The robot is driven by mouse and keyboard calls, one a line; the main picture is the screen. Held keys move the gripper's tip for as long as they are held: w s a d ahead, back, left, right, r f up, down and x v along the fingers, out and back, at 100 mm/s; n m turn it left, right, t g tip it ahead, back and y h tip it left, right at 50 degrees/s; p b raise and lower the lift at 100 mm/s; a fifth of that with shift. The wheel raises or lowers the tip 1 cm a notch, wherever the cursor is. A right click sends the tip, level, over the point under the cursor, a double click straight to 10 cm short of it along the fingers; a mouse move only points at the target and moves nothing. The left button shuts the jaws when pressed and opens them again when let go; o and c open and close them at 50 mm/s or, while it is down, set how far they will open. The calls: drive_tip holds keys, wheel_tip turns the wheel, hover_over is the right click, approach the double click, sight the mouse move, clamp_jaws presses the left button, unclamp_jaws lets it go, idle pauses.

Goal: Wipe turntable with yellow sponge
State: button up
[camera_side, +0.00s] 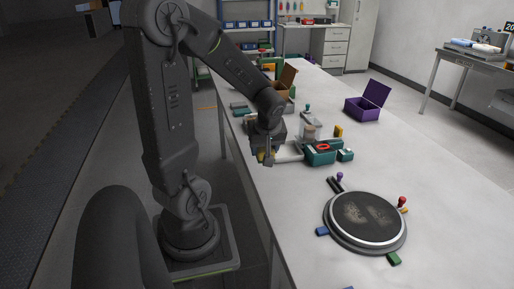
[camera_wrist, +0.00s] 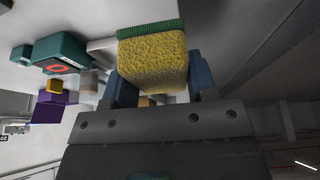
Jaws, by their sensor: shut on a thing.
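The turntable (camera_side: 365,237) is a round dark disc with a pale rim, lying on the near part of the table in the side view. Its top carries two tan, smudgy patches. My gripper (camera_side: 266,157) is over the table's left edge, up and left of the turntable and apart from it. In the wrist view my gripper (camera_wrist: 162,84) is shut on the yellow sponge (camera_wrist: 152,62), which has a green layer along one face. In the side view only a small yellow bit of the sponge (camera_side: 260,157) shows by the fingers.
Small coloured pieces, including a blue one (camera_side: 322,231), a green one (camera_side: 394,259) and a red knob (camera_side: 402,201), sit around the turntable's rim. A teal box with a red ring (camera_side: 322,154) stands right of my gripper. A purple open box (camera_side: 362,110) is farther back. The table right of the turntable is clear.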

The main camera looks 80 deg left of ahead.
drive_tip(key=w+d+m+t, duration=0.1)
drive_tip(key=w+d+m, duration=0.35)
drive_tip(key=w, duration=0.55)
drive_tip(key=m+t+h, duration=0.1)
drive_tip(key=m+t, duration=0.1)
drive_tip(key=m, duration=0.2)
hover_over(350, 199)
drive_tip(key=d, duration=0.1)
drive_tip(key=f, duration=0.1)
drive_tip(key=shift+s+f, duration=0.15)
drive_tip(key=shift+f, duration=0.75)
drive_tip(key=shift+s+f, duration=0.2)
drive_tip(key=shift+f, duration=0.7)
drive_tip(key=shift+s+f, duration=0.15)
drive_tip(key=shift+f, duration=0.75)
drive_tip(key=shift+f, duration=1.1)
